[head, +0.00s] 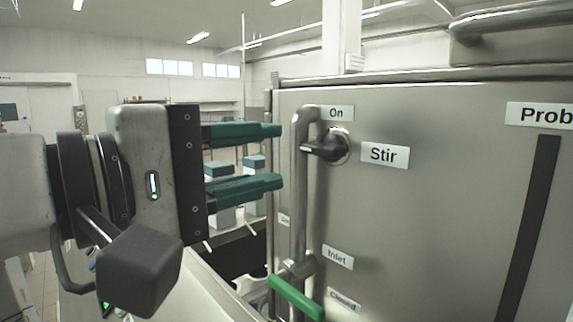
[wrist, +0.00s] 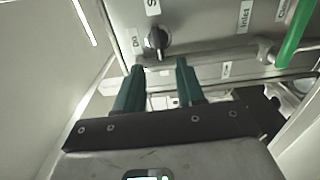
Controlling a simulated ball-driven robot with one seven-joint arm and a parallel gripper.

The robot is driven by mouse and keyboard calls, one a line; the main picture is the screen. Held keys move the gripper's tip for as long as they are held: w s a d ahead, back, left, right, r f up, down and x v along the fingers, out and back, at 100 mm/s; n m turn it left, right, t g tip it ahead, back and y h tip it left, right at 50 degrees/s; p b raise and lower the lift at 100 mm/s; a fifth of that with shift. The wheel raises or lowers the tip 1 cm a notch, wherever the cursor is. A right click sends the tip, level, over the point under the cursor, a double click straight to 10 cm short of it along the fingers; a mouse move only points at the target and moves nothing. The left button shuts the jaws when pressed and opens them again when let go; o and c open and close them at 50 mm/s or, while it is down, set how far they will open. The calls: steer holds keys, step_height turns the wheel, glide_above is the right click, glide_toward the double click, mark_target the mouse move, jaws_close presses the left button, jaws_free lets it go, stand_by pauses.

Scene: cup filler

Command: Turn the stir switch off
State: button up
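The stir switch (head: 330,148) is a dark knob on a round metal base, on the steel panel left of the "Stir" label (head: 384,155). An "On" label (head: 336,113) sits just above it. The knob's grip sticks out to the left in the head view; I cannot tell which setting it is at. My gripper (head: 281,156) is open and empty, with two teal fingers, left of the switch and apart from it. In the wrist view the switch (wrist: 157,40) lies just beyond the gap between the fingertips (wrist: 160,66).
A vertical metal pipe (head: 299,215) runs close beside the switch, between it and my fingertips in the head view. A green lever (head: 296,298) sits low on it, near the "Inlet" label (head: 338,257) and a "Closed" label. A dark strip (head: 530,230) is at right.

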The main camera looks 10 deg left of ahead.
steer(key=shift+b+v, duration=0.55)
steer(key=shift+v, duration=2.2)
